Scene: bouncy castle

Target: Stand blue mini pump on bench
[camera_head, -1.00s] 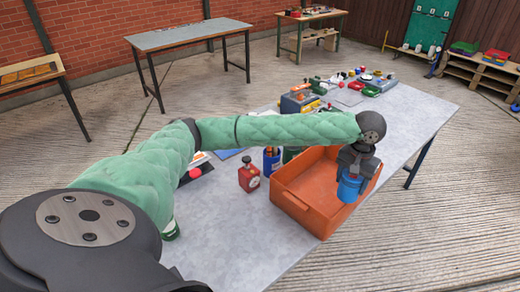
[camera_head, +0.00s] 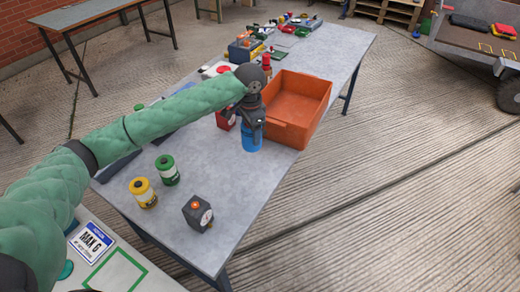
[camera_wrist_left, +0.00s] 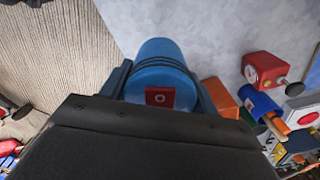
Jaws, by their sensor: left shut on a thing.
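The blue mini pump (camera_head: 251,139) is a blue cylinder, roughly upright in the head view, at the near left corner of the orange crate. My left gripper (camera_head: 252,122) is shut on it from above. In the left wrist view, the pump (camera_wrist_left: 160,65) shows dark rings and a red label between the two fingers of the gripper (camera_wrist_left: 162,92). The grey bench (camera_head: 230,180) lies under it. I cannot tell whether the pump's base touches the bench. The pump's upper part is hidden by the gripper. My right gripper is not in view.
The orange crate (camera_head: 293,135) is just right of the pump. A red box (camera_head: 223,122) is close to its left. A yellow canister (camera_head: 143,193), a green canister (camera_head: 167,170) and a dark gauge box (camera_head: 197,213) stand nearer. Bare bench lies between them and the pump.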

